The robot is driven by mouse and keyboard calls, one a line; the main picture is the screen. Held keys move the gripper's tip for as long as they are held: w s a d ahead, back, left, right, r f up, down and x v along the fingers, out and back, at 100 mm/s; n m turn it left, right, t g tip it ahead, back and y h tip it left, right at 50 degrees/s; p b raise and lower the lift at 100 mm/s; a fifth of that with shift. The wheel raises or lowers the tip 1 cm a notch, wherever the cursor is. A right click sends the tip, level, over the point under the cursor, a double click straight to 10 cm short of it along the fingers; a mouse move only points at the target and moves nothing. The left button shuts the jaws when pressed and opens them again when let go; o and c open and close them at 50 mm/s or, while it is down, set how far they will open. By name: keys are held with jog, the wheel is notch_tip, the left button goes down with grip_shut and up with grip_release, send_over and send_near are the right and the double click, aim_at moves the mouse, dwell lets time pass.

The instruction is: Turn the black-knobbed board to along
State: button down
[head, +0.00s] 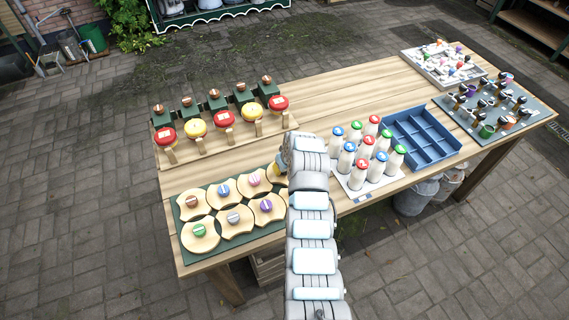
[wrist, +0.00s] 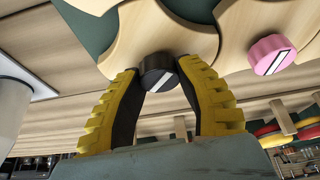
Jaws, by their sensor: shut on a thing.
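The black knob (wrist: 153,66), with a white stripe slanting up to the right in the wrist view, is on a pale wooden board (wrist: 150,28) with scooped sides. My gripper (wrist: 158,76) is shut on this knob, one yellow-and-black finger on each side. In the head view my gripper (head: 283,161) is at the right end of the group of knobbed boards. There my arm hides the black knob and most of its board (head: 272,177).
Red and yellow round pieces (head: 224,118) stand behind; capped white bottles (head: 375,168) and a blue crate (head: 425,160) are right of my arm.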

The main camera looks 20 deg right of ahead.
jog(key=m+h, duration=0.1)
jog(key=m, duration=0.1)
jog(key=m+h+p, duration=0.1)
jog(key=m, duration=0.2)
jog(key=shift+a+f, duration=0.15)
jog(key=shift+f, duration=0.05)
jog(key=c, duration=1.8)
grip_release()
jog(key=shift+m+g+h+b, duration=0.3)
jog(key=shift+m+h+b, duration=0.1)
jog(key=shift+m, duration=0.85)
jog(key=shift+m+g+h+b, duration=0.3)
jog(key=shift+m+h, duration=0.1)
jog(key=shift+m, duration=0.85)
jog(key=shift+r, duration=0.1)
grip_shut()
jog(key=o, duration=1.2)
grip_release()
jog(key=shift+c, duration=0.2)
jog(key=shift+r, duration=0.1)
jog(key=v, duration=1.2)
jog(key=shift+w, duration=0.15)
